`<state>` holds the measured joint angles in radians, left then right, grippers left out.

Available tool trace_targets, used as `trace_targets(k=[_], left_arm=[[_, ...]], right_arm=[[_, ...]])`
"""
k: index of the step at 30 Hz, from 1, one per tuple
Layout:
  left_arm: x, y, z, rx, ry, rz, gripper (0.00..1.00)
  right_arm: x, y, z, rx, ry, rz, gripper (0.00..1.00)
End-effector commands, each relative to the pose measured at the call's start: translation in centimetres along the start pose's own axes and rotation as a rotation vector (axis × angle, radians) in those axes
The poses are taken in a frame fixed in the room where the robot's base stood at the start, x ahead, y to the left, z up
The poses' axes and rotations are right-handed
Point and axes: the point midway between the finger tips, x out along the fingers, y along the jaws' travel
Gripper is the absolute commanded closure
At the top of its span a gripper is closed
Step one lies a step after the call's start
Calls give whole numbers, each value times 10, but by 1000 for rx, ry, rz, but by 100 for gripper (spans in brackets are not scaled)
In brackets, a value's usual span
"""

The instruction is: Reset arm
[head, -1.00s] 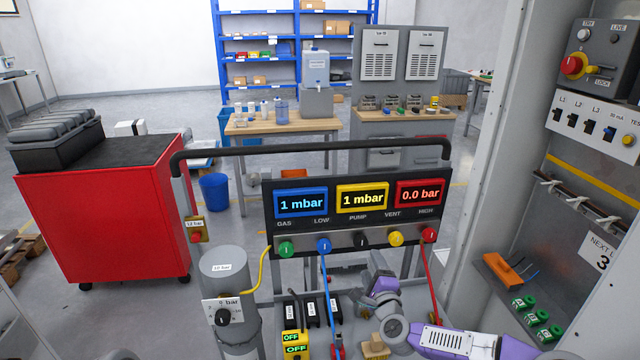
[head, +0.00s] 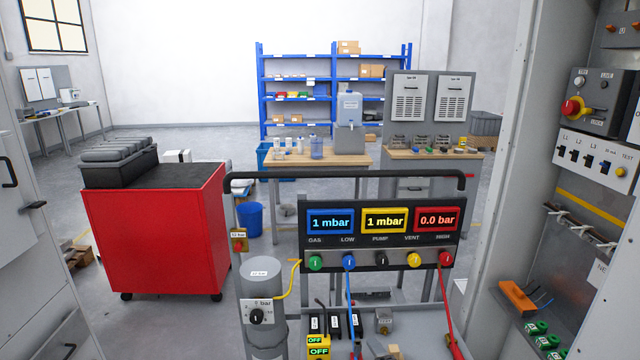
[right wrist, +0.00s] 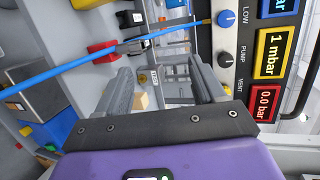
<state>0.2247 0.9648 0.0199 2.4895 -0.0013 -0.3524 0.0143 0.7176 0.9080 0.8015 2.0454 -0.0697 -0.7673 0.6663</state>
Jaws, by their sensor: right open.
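My right gripper (right wrist: 163,85) shows in the right wrist view, with its two grey fingers spread apart and nothing between them. A blue hose (right wrist: 100,62) crosses the picture near the fingertips; I cannot tell whether it touches them. The gauge panel (right wrist: 245,75) stands to the right of the fingers in that view. In the head view the gauge panel (head: 380,232) reads 1 mbar, 1 mbar and 0.0 bar. Neither of my arms shows in the head view now. My left gripper is in no view.
A grey cylinder (head: 262,300) with a yellow hose stands left of the panel. A black rail (head: 345,174) runs above it. An open grey cabinet (head: 495,215) borders the right side. A red cart (head: 155,245) stands at the left.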

Motion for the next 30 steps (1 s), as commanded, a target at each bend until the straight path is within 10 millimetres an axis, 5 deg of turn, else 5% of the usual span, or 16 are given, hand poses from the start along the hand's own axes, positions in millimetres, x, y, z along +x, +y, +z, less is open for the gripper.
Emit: trace_targets(k=[5, 8, 12, 15, 21, 30], left_arm=[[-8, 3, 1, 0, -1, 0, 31], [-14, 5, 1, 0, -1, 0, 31], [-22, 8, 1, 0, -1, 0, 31], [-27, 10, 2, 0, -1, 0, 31], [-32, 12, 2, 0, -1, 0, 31], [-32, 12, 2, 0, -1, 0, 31]], right_arm=[[-22, 75, 50, -178, -149, 203, 31], [-54, 132, 80, -319, -278, 358, 31], [-122, 208, 108, -524, -488, 583, 31], [-174, 247, 114, -640, -628, 720, 31], [-245, 282, 110, -769, -809, 881, 31], [-259, 288, 108, -790, -844, 913, 31]])
